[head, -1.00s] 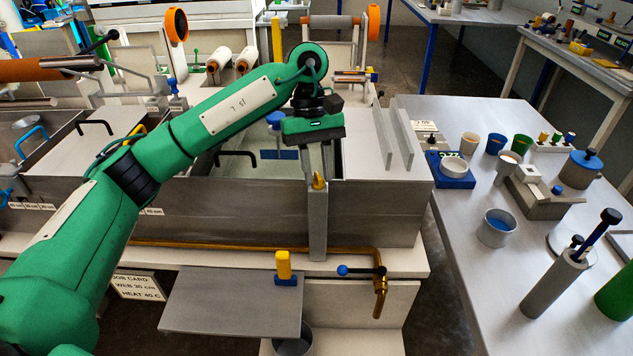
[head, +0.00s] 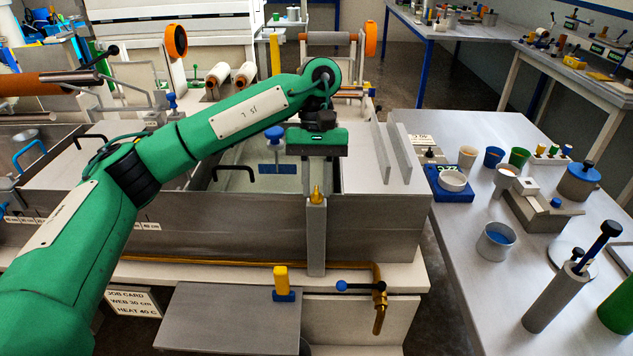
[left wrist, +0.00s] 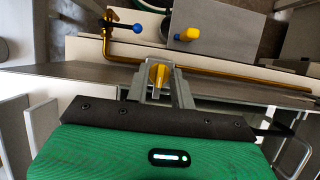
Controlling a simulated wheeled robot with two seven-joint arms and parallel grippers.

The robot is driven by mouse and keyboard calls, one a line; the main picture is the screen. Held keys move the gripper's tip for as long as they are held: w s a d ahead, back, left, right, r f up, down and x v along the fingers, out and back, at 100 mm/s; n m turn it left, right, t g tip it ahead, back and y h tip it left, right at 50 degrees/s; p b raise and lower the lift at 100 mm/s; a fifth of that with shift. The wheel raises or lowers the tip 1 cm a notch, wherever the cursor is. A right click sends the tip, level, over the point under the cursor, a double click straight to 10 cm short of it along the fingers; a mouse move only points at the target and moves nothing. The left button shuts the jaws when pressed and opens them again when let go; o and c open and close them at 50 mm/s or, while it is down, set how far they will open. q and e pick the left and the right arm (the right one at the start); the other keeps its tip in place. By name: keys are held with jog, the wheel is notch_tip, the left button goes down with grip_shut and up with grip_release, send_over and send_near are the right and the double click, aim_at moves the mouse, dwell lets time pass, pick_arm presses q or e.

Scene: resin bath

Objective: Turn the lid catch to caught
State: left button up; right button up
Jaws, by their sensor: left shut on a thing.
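The lid catch, a small brass-yellow piece (head: 316,195), sits on top of a grey post (head: 316,238) at the tank's front wall. My left gripper (head: 317,184) reaches down from above with its fingers at the catch. In the left wrist view the yellow catch (left wrist: 158,76) shows between the two fingers of my left gripper (left wrist: 160,72), which is shut on it. The fingers partly hide the catch's upper end in the head view. My right gripper is out of view.
The open metal tank (head: 230,220) holds pale liquid behind the catch. A blue-ended valve handle (head: 360,287) and a yellow handle (head: 281,280) stand below in front. A bench (head: 470,240) with cups stands at right.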

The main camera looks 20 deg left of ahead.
pick_arm(q)
jog(key=shift+r, duration=0.1)
jog(key=o, duration=0.6)
jog(key=shift+o, duration=0.2)
